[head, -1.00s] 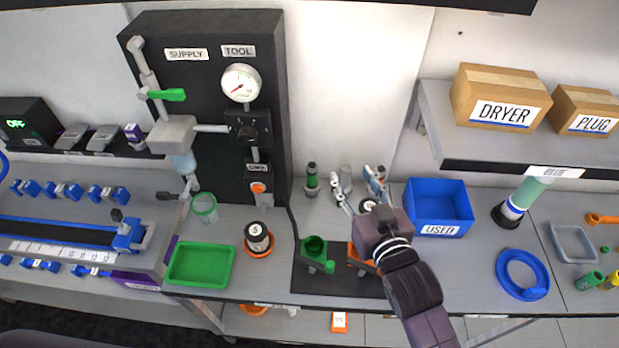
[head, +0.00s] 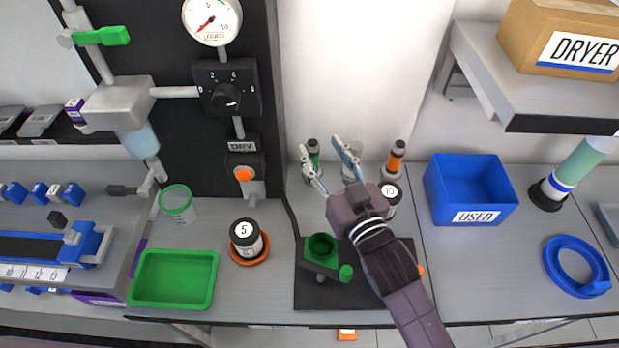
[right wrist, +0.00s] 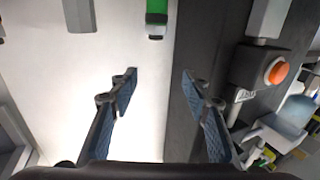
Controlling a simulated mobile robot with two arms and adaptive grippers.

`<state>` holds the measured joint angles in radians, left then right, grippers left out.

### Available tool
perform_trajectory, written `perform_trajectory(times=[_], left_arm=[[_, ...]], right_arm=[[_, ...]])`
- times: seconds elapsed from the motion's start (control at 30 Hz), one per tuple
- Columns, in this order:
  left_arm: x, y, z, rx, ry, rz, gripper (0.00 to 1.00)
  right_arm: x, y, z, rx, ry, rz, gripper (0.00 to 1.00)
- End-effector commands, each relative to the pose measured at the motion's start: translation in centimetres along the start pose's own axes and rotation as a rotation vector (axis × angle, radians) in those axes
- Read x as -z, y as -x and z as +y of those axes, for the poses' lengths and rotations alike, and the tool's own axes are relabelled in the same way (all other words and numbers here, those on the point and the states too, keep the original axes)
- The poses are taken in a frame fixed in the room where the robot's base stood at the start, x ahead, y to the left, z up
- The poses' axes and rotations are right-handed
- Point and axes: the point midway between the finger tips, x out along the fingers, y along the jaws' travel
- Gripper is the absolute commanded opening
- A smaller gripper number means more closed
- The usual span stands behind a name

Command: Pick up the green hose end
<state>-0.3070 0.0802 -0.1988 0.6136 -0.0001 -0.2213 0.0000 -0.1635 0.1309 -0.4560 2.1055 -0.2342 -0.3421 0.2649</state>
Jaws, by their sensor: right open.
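The green hose end (head: 314,158), black-topped with a green band, stands upright at the back of the bench, left of a grey one (head: 351,165) and an orange one (head: 396,158). My right gripper (head: 321,150) is open and empty, its fingers pointing toward the back wall by the green hose end. In the right wrist view, a green and black part that looks like the green hose end (right wrist: 157,12) lies beyond the open fingertips (right wrist: 160,75), in line with the gap and apart from them. My left gripper is not in view.
A black panel with a gauge (head: 212,18) and dial (head: 228,95) stands left of my right gripper. A green cup holder (head: 322,247) sits on a black mat below it. A blue USED bin (head: 470,190) and a bottle marked 10 (head: 391,195) are to the right.

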Motion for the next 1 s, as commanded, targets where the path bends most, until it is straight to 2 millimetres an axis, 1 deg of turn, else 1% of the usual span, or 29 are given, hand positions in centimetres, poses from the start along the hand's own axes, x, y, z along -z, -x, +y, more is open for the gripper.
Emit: perform_trajectory(times=[0.03,0.13,0.3,0.47,0.77,1.0], left_arm=[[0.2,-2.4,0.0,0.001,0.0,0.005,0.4],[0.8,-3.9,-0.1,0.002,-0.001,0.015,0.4],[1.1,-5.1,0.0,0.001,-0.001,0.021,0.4],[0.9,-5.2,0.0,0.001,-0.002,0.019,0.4],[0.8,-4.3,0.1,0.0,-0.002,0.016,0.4],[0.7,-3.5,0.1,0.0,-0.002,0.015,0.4]], right_arm=[[-2.4,0.0,0.0,0.0,0.0,0.001,0.44],[-3.8,0.0,0.0,0.0,0.0,0.001,0.44],[-5.1,0.0,0.0,0.0,0.0,0.0,0.44],[-5.2,-0.5,0.1,-0.001,0.0,0.002,0.44],[-5.0,-3.4,0.3,0.0,0.0,0.001,0.44],[-5.0,-6.6,0.9,0.0,0.0,0.001,0.44]])
